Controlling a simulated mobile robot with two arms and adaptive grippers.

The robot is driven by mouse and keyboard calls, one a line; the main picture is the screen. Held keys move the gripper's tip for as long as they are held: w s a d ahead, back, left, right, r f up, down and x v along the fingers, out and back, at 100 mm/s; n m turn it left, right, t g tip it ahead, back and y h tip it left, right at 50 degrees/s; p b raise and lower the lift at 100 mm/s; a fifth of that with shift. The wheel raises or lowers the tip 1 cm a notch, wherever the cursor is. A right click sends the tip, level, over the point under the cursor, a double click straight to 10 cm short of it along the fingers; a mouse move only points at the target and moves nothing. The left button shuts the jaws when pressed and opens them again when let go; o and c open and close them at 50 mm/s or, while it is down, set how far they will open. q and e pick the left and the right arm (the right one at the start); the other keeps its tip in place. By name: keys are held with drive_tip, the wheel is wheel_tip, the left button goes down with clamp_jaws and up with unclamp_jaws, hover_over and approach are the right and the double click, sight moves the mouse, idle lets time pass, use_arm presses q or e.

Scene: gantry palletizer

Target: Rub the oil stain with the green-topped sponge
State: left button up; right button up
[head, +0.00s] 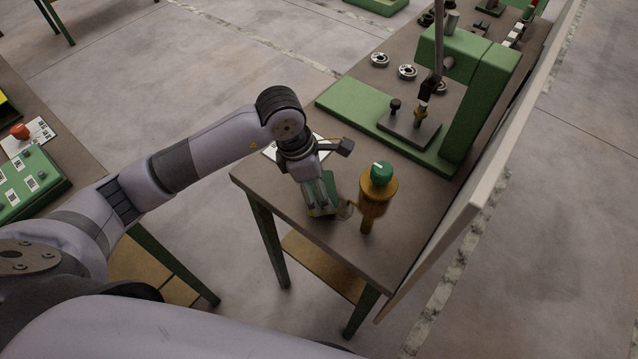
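My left gripper (321,207) points down at the near left part of the brown bench (290,195). A green patch, which looks like the top of the green-topped sponge (328,187), shows at its fingers. The fingers hide much of it, and I cannot tell whether they are closed on it. A small brownish, glossy patch, possibly the oil stain (345,210), lies just right of the fingertips. My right gripper is not in view.
A brass-coloured cylinder with a green knob (382,173) stands close to the right of my gripper. Behind it is a green press (465,75) with its base plate. A pale panel (480,190) edges the bench's right side. A white sheet (275,150) lies behind my wrist.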

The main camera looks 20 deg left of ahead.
use_arm(q)
drive_tip(key=shift+f+b, duration=0.5)
drive_tip(key=shift+f, duration=0.05)
drive_tip(key=shift+d, duration=0.1)
